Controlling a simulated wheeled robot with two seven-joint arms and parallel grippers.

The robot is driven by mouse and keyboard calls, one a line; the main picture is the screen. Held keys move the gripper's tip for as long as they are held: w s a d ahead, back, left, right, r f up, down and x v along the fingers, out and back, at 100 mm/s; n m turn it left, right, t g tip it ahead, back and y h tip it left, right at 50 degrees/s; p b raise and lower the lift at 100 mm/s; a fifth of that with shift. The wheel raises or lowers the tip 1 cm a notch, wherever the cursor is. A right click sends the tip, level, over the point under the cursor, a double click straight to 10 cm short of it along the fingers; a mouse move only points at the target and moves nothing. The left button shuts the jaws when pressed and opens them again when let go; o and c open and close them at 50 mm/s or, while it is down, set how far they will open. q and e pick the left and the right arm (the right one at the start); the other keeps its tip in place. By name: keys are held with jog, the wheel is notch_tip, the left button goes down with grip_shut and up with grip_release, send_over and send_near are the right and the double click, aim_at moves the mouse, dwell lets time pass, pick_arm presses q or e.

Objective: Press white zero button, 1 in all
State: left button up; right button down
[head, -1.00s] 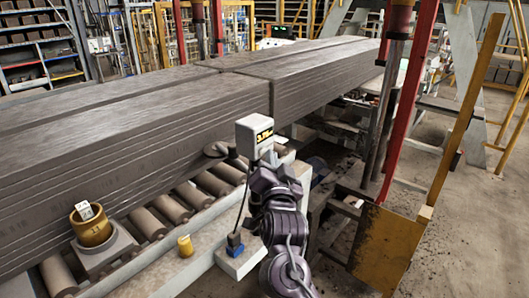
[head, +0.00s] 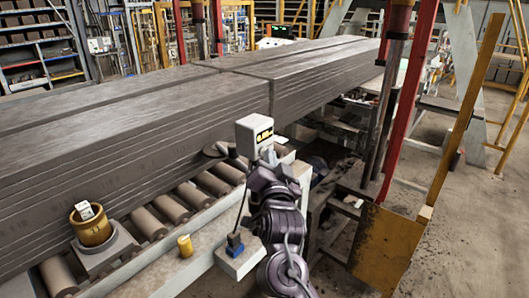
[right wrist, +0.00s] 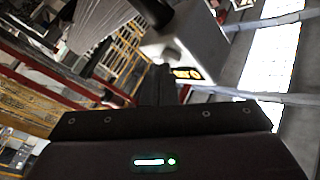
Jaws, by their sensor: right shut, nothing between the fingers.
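A white indicator box (head: 253,132) with a lit yellow display stands on a thin post beside the roller conveyor. The display seems to read zeros, but it is small. The white zero button cannot be made out. My right gripper (head: 267,160) is shut and empty, right at the lower front of the box; whether it touches cannot be told. In the right wrist view the box (right wrist: 190,42) hangs just beyond the dark shut fingers (right wrist: 156,85), its display partly visible. My left gripper is out of view.
A yellow-brown pot (head: 91,226) with a white tag sits on a grey platform (head: 118,248) at left. A small yellow cylinder (head: 185,246) stands on the ledge. A blue piece (head: 234,243) is at the post's base. Long grey stacks (head: 130,130) fill the back.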

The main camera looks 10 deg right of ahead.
jog(key=shift+s+d, duration=0.4)
jog(key=shift+s, duration=0.2)
jog(key=s+d, duration=0.1)
jog(key=s, duration=0.1)
jog(key=s+d, duration=0.2)
dwell(0.3)
dwell(0.4)
